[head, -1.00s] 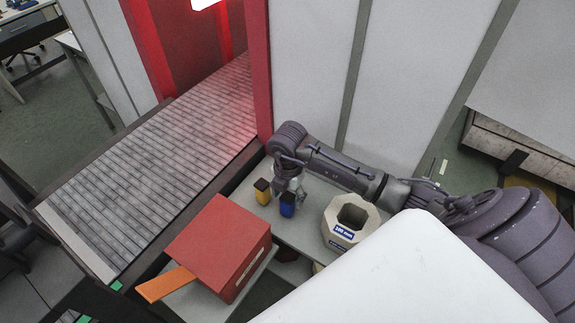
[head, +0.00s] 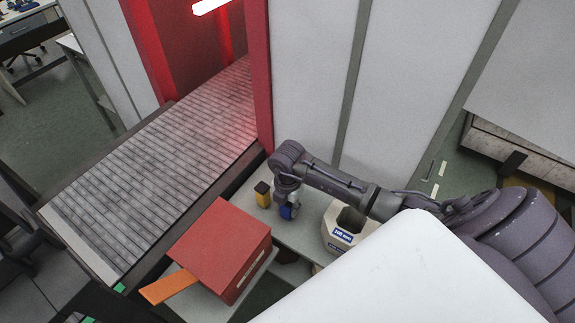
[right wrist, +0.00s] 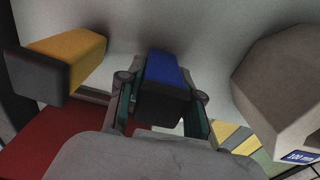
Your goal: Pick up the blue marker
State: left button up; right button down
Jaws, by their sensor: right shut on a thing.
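The blue marker (head: 286,212) is a short block with a dark end, on the grey table beside the red box. In the right wrist view the blue marker (right wrist: 164,72) sits between the two fingers, its dark end towards the camera. My right gripper (head: 287,207) is shut on it; it also shows in the right wrist view (right wrist: 160,108). I cannot tell whether the marker still touches the table. My left gripper is not in view.
A yellow marker (head: 263,197) stands just left of the blue one. A pale polygonal ring labelled 100 mm (head: 335,236) stands to the right. A red box (head: 222,250) with an orange flap (head: 168,286) is in front left. A roller conveyor (head: 150,170) runs behind.

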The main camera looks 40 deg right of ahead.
jog(key=shift+r, duration=0.1)
notch_tip(320, 180, up, 10)
jog(key=shift+f+b, duration=0.1)
jog(key=shift+b, duration=1.05)
